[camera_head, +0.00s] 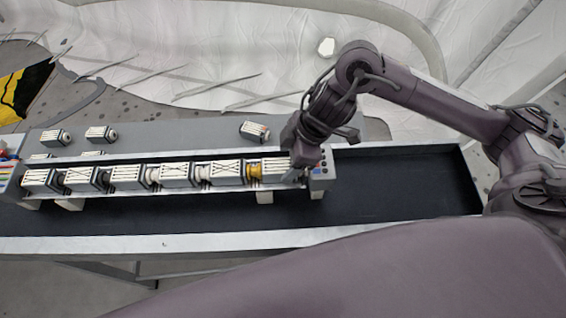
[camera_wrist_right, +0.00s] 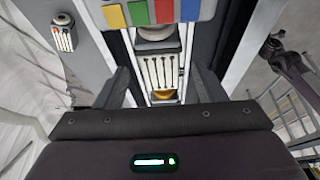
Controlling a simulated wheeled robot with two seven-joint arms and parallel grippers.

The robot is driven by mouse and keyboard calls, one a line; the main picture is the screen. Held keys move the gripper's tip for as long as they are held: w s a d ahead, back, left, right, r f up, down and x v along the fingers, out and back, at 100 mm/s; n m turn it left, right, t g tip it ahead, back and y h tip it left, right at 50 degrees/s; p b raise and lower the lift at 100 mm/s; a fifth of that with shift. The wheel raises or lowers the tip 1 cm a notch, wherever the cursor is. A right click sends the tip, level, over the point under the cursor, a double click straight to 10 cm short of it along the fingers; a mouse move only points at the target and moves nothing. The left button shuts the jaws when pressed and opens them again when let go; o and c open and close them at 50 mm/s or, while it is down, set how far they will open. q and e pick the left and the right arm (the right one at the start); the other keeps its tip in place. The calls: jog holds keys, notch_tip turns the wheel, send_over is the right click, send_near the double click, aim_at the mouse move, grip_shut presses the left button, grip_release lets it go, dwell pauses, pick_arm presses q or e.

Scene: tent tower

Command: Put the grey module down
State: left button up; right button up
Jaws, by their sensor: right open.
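A grey module with a white slatted face (camera_head: 275,164) sits at the right end of a row of similar modules in a long rack. A yellow ring (camera_head: 254,170) is at its left end. My right gripper (camera_head: 299,172) is over its right part, partly hiding it. In the right wrist view the same module (camera_wrist_right: 160,73) shows between the fingers of my open right gripper (camera_wrist_right: 165,88), with the yellow ring (camera_wrist_right: 165,96) nearer the camera. I cannot tell whether the fingers touch it. My left gripper is out of view.
An end block with coloured squares (camera_wrist_right: 150,12) stands right beside the module. Several more modules (camera_head: 225,172) fill the rack to the left. Loose modules (camera_head: 254,131) lie on the grey surface behind. The dark trough (camera_head: 400,185) is clear on the right.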

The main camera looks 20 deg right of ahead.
jog(key=w+v, duration=0.1)
jog(key=v, duration=0.7)
jog(key=shift+s+r+p, duration=0.25)
jog(key=shift+s+p, duration=0.2)
jog(key=shift+s, duration=0.1)
jog(key=shift+f, duration=0.1)
